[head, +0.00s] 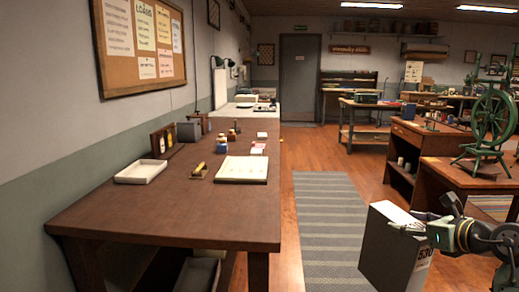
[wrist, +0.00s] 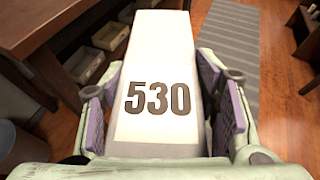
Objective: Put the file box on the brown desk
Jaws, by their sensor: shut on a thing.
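The file box (head: 389,248) is a grey box with a white label bearing the number 530. In the head view it is at the lower right, beyond the right side of the brown desk and over the floor. My gripper (head: 430,229) is shut on it. In the wrist view the file box (wrist: 158,85) fills the middle, between the two purple-padded fingers of my gripper (wrist: 160,115). The brown desk (head: 170,218) runs along the left wall, and its edge shows at upper left in the wrist view (wrist: 45,30).
On the desk are a white tray (head: 141,172), a paper board (head: 243,169), a small holder with a yellow item (head: 199,170) and several small boxes. The desk's near part is bare. A striped rug (head: 325,220) lies on the floor to its right. A spinning wheel (head: 492,122) stands at right.

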